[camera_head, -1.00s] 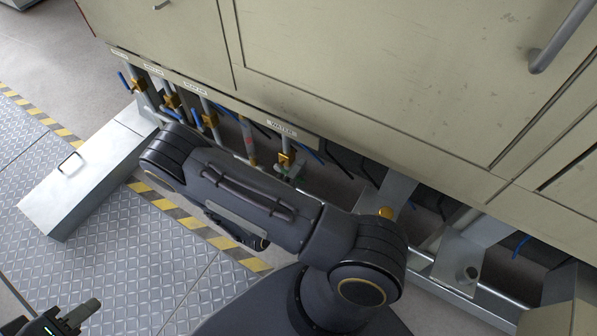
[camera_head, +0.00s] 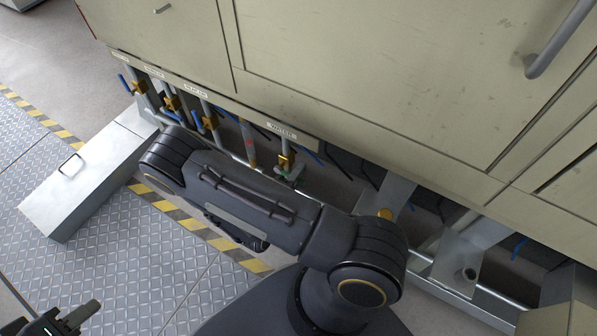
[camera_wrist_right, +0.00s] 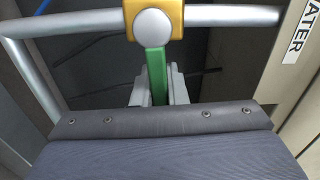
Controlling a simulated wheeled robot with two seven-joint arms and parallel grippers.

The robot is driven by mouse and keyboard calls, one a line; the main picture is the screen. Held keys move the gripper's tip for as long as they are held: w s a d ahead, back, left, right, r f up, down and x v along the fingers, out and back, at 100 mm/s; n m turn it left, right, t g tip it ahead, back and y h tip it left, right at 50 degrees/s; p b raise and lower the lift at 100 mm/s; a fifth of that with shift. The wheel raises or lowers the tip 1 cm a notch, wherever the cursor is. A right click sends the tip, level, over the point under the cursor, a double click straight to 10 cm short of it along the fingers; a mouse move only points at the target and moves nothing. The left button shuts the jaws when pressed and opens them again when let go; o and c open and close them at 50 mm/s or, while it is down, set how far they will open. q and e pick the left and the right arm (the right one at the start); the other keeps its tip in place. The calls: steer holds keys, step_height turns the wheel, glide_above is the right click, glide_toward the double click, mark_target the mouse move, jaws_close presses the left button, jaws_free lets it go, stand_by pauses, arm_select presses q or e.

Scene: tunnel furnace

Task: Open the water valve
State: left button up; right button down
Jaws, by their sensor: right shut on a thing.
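The water valve (camera_wrist_right: 132,20) shows in the right wrist view as a brass body on a grey pipe, with a round silver cap. Its green handle (camera_wrist_right: 155,68) points down from the cap in that picture. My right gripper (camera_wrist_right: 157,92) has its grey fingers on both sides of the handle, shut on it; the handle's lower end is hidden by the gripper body. In the head view the valve (camera_head: 284,160) sits small below a white label, with the right gripper at it. My left gripper (camera_head: 78,318) is at the bottom left, away from the valves, its jaw opening unclear.
A "WATER" label (camera_wrist_right: 297,38) is on the panel beside the valve. Other valves with blue handles (camera_head: 210,122) line the pipes to the left. The beige furnace cabinet (camera_head: 380,70) overhangs them. A grey metal box (camera_head: 75,192) lies on the tread-plate floor (camera_head: 130,255).

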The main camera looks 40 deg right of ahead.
steer(key=shift+w+a+r+n+p, duration=0.15)
steer(key=shift+r+n+p, duration=0.3)
steer(key=shift+n+p, duration=0.5)
steer(key=shift+w+r+n+p, duration=0.15)
steer(key=shift+r+n+p, duration=0.45)
steer(key=shift+n, duration=0.6)
steer(key=shift+w+a+r+n+p, duration=0.15)
steer(key=shift+r+n+p, duration=0.2)
steer(key=shift+n+p, duration=0.65)
steer(key=shift+d, duration=0.1)
steer(key=c, duration=1.4)
jaws_free()
steer(key=shift+c, duration=0.2)
steer(key=v, duration=0.8)
steer(key=shift+p, duration=0.45)
